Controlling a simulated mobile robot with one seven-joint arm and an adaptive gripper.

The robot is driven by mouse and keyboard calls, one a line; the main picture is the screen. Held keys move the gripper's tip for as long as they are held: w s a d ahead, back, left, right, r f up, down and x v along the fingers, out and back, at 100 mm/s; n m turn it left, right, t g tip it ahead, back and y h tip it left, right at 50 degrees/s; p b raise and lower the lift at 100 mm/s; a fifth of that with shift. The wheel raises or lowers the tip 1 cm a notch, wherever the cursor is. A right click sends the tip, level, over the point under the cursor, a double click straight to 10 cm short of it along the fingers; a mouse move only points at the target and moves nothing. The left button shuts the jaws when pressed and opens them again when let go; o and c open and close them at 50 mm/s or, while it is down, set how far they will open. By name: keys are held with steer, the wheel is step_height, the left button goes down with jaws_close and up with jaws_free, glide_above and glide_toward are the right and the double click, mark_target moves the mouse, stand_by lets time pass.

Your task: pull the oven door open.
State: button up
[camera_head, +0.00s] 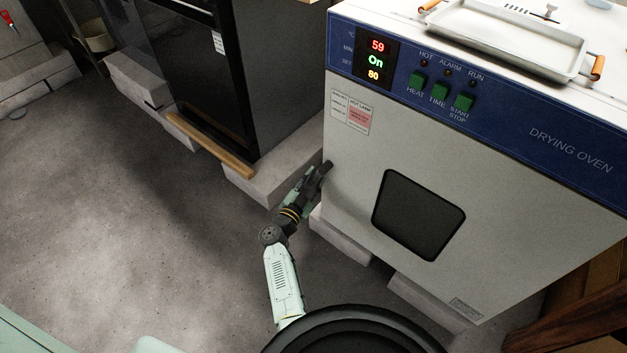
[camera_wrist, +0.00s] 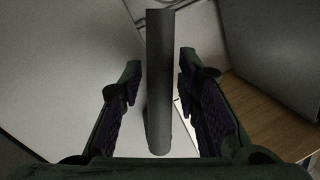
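The drying oven's pale door (camera_head: 500,215) has a dark window (camera_head: 418,215) and looks shut in the head view. My gripper (camera_head: 319,174) is at the door's left edge, low on the front. In the wrist view a dark grey upright bar, the door handle (camera_wrist: 159,90), stands between the two fingers of my gripper (camera_wrist: 160,62). The fingers are open, with a gap visible on each side of the bar. In the head view the handle is mostly hidden by my gripper.
The blue panel (camera_head: 505,128) shows lit numbers and green switches. A metal tray (camera_head: 505,45) with orange handles lies on the oven top. A black cabinet (camera_head: 215,85) stands left on pale blocks, with a wooden strip (camera_head: 210,146) at its foot. The floor (camera_head: 130,215) at left is clear.

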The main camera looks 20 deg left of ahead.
jaws_close()
steer(key=shift+s, duration=0.15)
stand_by(0.5)
